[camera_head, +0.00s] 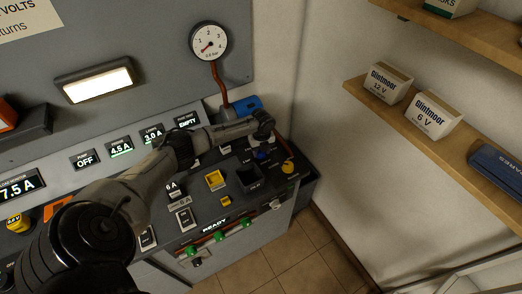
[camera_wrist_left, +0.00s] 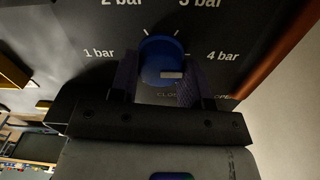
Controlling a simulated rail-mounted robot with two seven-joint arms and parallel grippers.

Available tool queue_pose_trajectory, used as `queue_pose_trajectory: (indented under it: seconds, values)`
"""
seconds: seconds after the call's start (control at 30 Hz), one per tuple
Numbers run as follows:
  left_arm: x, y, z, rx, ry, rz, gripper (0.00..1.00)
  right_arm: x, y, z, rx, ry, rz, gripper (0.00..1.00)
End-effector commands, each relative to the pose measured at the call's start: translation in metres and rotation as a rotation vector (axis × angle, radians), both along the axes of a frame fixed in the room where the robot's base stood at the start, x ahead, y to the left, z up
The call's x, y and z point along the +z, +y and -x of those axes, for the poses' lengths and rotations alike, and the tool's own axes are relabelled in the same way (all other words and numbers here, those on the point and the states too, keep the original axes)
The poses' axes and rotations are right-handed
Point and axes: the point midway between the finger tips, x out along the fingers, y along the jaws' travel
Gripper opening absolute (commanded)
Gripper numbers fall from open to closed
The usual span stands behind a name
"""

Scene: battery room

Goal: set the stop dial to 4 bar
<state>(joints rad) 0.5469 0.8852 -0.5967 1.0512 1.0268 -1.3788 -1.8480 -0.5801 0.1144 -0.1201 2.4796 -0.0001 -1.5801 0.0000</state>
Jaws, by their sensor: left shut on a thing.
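The blue stop dial (camera_wrist_left: 160,50) sits on the dark panel between the labels "1 bar", "2 bar", "3 bar" and "4 bar" in the left wrist view. A short white mark shows low on its face; I cannot tell exactly which label it points to. My left gripper (camera_wrist_left: 163,78) is shut on the dial, one finger on each side. In the head view the dial shows as a small blue spot (camera_head: 262,155) just below my left gripper (camera_head: 263,143). The round gauge (camera_head: 209,42) has its red needle at the low, lower-left end. My right gripper is not in view.
A red-brown pipe (camera_head: 217,80) runs down from the gauge. Shelves with white boxes (camera_head: 388,82) hang at right. The floor (camera_head: 300,255) beside the console is clear.

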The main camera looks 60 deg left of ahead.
Motion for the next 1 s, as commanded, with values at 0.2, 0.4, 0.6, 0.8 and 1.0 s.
queue_pose_trajectory:
  seconds: [0.2, 0.4, 0.6, 0.8, 1.0]
  values:
    - [0.0014, -0.0006, -0.0004, -0.032, -0.001, 0.002, 0.19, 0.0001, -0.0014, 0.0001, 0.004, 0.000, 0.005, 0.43]
    - [0.0016, -0.0007, -0.0004, -0.037, -0.001, 0.002, 0.20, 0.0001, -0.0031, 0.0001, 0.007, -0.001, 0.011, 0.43]
    - [0.0017, -0.0006, -0.0004, -0.037, -0.001, 0.001, 0.19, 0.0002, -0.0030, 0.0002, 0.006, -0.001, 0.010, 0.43]
    - [0.0012, -0.0004, -0.0003, -0.036, 0.000, 0.001, 0.61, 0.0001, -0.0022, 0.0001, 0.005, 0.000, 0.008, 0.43]
    - [0.0007, -0.0001, 0.0000, -0.035, 0.000, 0.000, 0.69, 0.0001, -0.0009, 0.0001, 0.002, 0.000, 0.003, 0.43]
